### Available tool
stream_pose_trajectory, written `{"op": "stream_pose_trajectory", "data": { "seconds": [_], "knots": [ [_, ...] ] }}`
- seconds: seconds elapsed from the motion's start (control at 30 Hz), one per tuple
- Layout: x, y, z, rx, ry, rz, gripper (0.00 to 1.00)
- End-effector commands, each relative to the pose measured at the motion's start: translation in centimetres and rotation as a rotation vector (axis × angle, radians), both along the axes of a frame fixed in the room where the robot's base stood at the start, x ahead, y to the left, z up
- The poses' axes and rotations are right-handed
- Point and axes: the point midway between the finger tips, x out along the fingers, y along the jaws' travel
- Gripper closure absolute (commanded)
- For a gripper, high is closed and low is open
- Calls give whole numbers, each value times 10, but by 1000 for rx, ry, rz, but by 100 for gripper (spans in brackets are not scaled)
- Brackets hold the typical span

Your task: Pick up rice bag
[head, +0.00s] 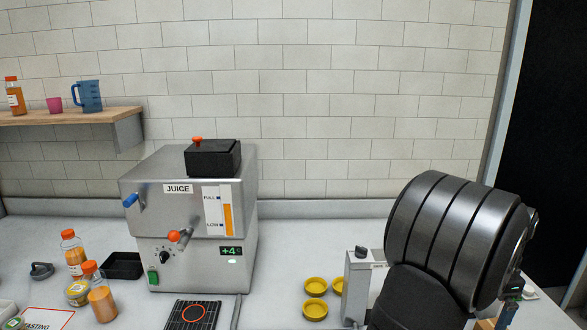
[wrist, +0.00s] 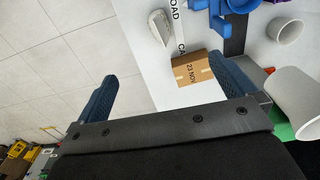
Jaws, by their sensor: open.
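My gripper (wrist: 163,70) is open in the wrist view, its two blue fingers wide apart with nothing between them. A small pale, pointed lump (wrist: 160,28) lies on the white surface beyond the fingers; I cannot tell whether it is the rice bag. No other rice bag is clearly seen in either view. A brown cardboard box (wrist: 190,70) marked "23 NOV" is close to the right finger, which covers part of it in the picture. In the head view my dark arm fills the lower right, and my gripper is not clearly visible there.
Blue items (wrist: 222,18), a grey cup (wrist: 286,31) and a larger pale cup (wrist: 298,100) are at the right of the wrist view. Tiled floor (wrist: 60,45) shows at left. The head view shows the steel juicer (head: 195,265), bottles (head: 102,303) and yellow bowls (head: 315,287).

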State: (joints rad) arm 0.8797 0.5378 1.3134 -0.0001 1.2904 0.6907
Motion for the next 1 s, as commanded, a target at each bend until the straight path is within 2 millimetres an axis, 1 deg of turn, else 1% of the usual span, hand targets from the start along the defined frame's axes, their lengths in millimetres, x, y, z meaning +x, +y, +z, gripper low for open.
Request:
{"op": "stream_pose_trajectory", "data": {
  "seconds": [0.03, 0.17, 0.2, 0.23, 0.47, 0.57, 0.67, 0.77, 0.8, 0.87, 0.9, 0.97, 1.0],
  "knots": [
    [0, 0, 0, 0, 0, 0, 0],
    [0, 0, 0, 0, 0, 0, 26],
    [0, 0, 0, 0, 0, 0, 33],
    [0, 0, 0, 0, 0, 0, 35],
    [0, 0, 0, 0, 1, 2, 35],
    [-3, 4, -7, -8, 32, 37, 35],
    [-12, 15, -25, -31, 126, 144, 35],
    [-29, 29, -50, -66, 278, 333, 35],
    [-36, 35, -59, -82, 347, 425, 35],
    [-46, 43, -70, -102, 451, 567, 35],
    [-52, 47, -77, -113, 520, 665, 35],
    [-60, 53, -85, -130, 621, 814, 35],
    [-65, 57, -90, -138, 689, 915, 35]
  ]
}}
